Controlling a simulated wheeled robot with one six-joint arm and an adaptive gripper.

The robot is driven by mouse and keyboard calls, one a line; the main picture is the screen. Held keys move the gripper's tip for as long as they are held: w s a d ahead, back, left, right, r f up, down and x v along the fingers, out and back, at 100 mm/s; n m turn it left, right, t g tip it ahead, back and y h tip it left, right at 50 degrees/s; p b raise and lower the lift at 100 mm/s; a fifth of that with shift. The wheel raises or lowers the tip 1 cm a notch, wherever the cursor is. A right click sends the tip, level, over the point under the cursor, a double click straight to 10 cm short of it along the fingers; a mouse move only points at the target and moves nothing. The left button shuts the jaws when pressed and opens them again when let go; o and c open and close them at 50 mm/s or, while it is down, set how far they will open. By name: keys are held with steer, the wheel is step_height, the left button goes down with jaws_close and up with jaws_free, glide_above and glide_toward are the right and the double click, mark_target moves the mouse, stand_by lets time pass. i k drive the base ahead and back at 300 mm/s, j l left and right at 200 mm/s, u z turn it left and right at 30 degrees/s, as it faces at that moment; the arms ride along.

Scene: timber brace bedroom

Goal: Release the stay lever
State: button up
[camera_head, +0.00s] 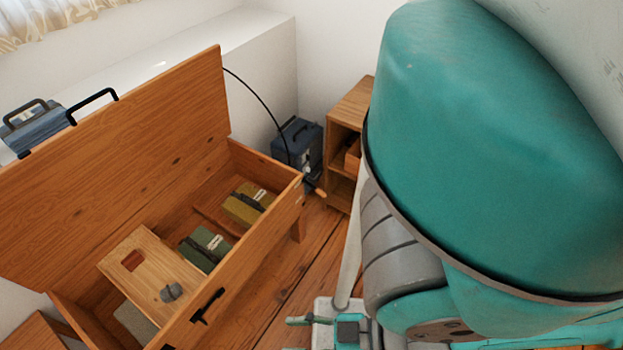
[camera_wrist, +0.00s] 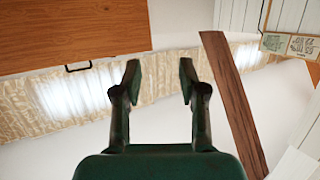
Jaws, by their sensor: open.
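The wooden chest (camera_head: 240,268) stands open in the head view, its lid (camera_head: 130,150) raised and leaning back. A thin black curved stay (camera_head: 262,103) runs from the lid's right edge down to the chest's right end. A small lever with an orange-brown tip (camera_head: 315,188), which looks like the stay lever, sticks out at that end. My gripper (camera_wrist: 160,75) is open and empty in the wrist view, with nothing between its fingers. A wooden panel with a black handle (camera_wrist: 78,67), apparently the lid, shows at upper left there. The lever is not identifiable in the wrist view.
Inside the chest are a light wooden tray (camera_head: 143,262), a green bundle (camera_head: 206,248) and an olive bundle (camera_head: 247,204). A dark blue case (camera_head: 299,142) and a wooden shelf unit (camera_head: 350,112) stand behind the chest's right end. A dark wooden beam (camera_wrist: 235,105) is right of my gripper.

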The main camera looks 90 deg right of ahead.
mark_target(317, 189)
steer(key=z, duration=1.9)
steer(key=i+j+u, duration=0.15)
steer(key=i, duration=0.15)
steer(key=i+u, duration=0.1)
steer(key=i, duration=0.2)
steer(key=j, duration=0.1)
